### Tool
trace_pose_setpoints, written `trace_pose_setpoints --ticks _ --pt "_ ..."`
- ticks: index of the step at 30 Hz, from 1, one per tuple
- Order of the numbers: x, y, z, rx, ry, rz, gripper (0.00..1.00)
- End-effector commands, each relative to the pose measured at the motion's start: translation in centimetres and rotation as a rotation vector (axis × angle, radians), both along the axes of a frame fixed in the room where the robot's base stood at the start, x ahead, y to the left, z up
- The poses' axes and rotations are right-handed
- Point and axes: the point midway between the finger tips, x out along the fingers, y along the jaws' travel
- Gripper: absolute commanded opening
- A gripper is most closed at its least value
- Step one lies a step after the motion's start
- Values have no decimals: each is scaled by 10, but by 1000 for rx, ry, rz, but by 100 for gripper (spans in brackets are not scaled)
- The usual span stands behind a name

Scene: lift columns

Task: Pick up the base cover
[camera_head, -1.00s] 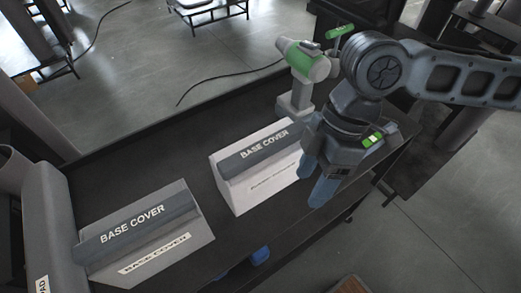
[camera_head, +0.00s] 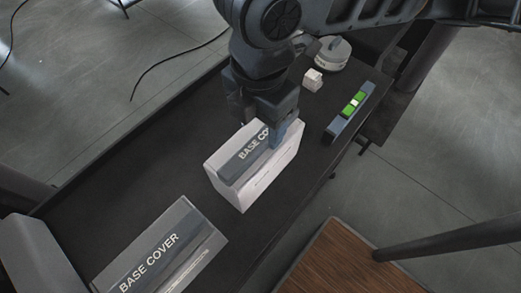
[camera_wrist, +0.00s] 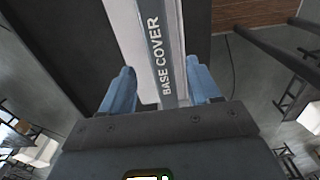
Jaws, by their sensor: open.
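A white box with a grey top strip marked BASE COVER (camera_head: 250,165) stands upright on the dark table in the head view. A second, greyer base cover box (camera_head: 165,250) stands at the lower left. My gripper (camera_head: 268,128) is over the far right part of the white box, pointing down. One blue finger shows on the near side; the other is mostly hidden. In the wrist view my open gripper (camera_wrist: 163,88) has a finger on each side of the labelled base cover (camera_wrist: 148,40). Contact with the box cannot be told.
The dark table (camera_head: 120,160) holds a level with green windows (camera_head: 350,110) at right, a small white block (camera_head: 313,80) and a round grey-white object (camera_head: 333,53) at the back. A brown wooden surface (camera_head: 335,262) lies at the lower right. Table left of the boxes is clear.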

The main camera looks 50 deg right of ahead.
Motion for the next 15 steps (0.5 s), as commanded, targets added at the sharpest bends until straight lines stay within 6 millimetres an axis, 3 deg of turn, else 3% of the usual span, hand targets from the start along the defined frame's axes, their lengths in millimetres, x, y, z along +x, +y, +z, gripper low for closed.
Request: trace_pose_setpoints --ticks 6,15 --pt "-1 0 -30 1 2 -2 62" --pt "-1 0 -37 2 1 -1 62"
